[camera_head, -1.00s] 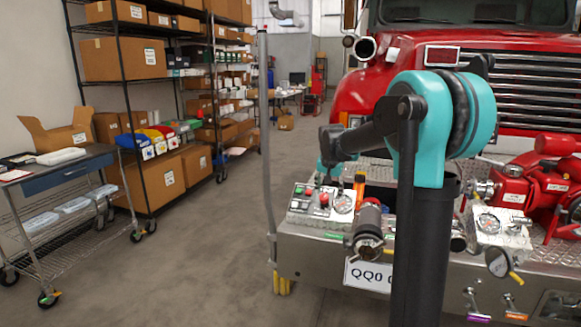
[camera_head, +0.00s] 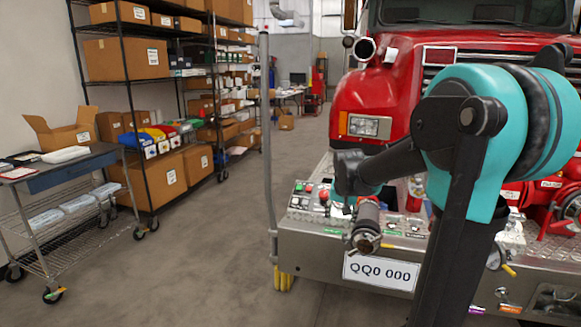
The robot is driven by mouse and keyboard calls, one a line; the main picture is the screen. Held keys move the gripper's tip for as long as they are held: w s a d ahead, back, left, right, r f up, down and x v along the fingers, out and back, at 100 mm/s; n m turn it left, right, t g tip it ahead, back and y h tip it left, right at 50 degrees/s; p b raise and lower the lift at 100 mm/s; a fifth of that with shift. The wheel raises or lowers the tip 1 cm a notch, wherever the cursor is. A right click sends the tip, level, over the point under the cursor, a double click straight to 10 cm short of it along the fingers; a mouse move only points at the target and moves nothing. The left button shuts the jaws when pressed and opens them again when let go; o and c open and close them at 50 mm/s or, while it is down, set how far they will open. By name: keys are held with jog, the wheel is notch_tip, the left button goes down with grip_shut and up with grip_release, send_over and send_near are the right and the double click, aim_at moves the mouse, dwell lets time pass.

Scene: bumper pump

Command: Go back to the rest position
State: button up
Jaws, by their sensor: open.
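My arm stands at the right of the head view, with a large teal joint and black links. Its forearm reaches left and away over the truck's bumper, ending in a dark wrist above the control panel (camera_head: 308,197). My gripper's fingers cannot be made out; they are hidden behind the wrist. The panel has red and green buttons, and my wrist covers its right part.
The red fire truck (camera_head: 375,95) with its metal bumper (camera_head: 310,246) fills the right. A grey upright pole (camera_head: 267,130) stands at the bumper's left end. Shelves with boxes (camera_head: 125,60) and a wire cart (camera_head: 65,175) stand at the left. The floor between is clear.

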jog(key=s+d+f+n, duration=0.1)
jog(key=s+f, duration=0.5)
jog(key=s, duration=0.6)
jog(key=s+d+f+n, duration=0.1)
jog(key=s+f+n, duration=0.1)
jog(key=s+f, duration=0.5)
jog(key=s, duration=0.6)
jog(key=shift+s+d, duration=0.15)
jog(key=shift+s, duration=0.1)
dwell(0.8)
